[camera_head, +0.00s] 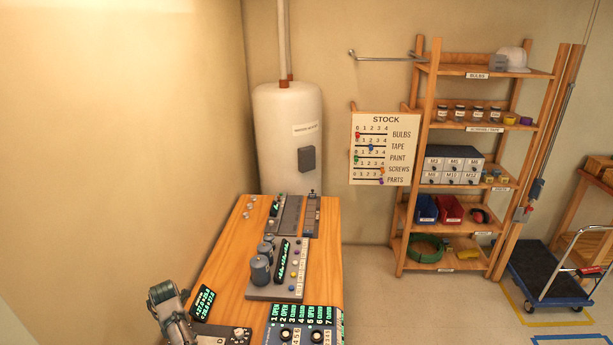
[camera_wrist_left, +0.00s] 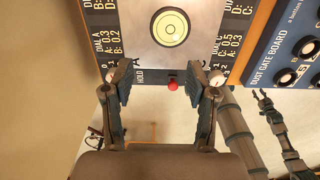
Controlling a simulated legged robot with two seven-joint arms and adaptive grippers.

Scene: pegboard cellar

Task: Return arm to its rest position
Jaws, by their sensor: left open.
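My left gripper (camera_wrist_left: 164,78) is open in the left wrist view, its two fingers wide apart with nothing between them. Beyond the fingertips is a dark panel with dial readings, a pale plate with a round bubble level (camera_wrist_left: 170,27), and a red button (camera_wrist_left: 172,86) near the word HOLD. Whether the fingers touch the panel is not clear. In the head view my left arm (camera_head: 170,310) shows at the lower left, beside the bench's left edge. A dark, jointed part that looks like my right gripper (camera_wrist_left: 268,104) shows at the right of the wrist view; its jaw state is unclear.
The wooden bench (camera_head: 326,240) carries a console with grey cylinders (camera_head: 260,270), a dust gate board (camera_head: 305,330) and a small green readout (camera_head: 203,302). A white tank (camera_head: 288,130) stands behind. Shelves (camera_head: 412,190) and a trolley (camera_head: 548,280) stand right, with floor free between.

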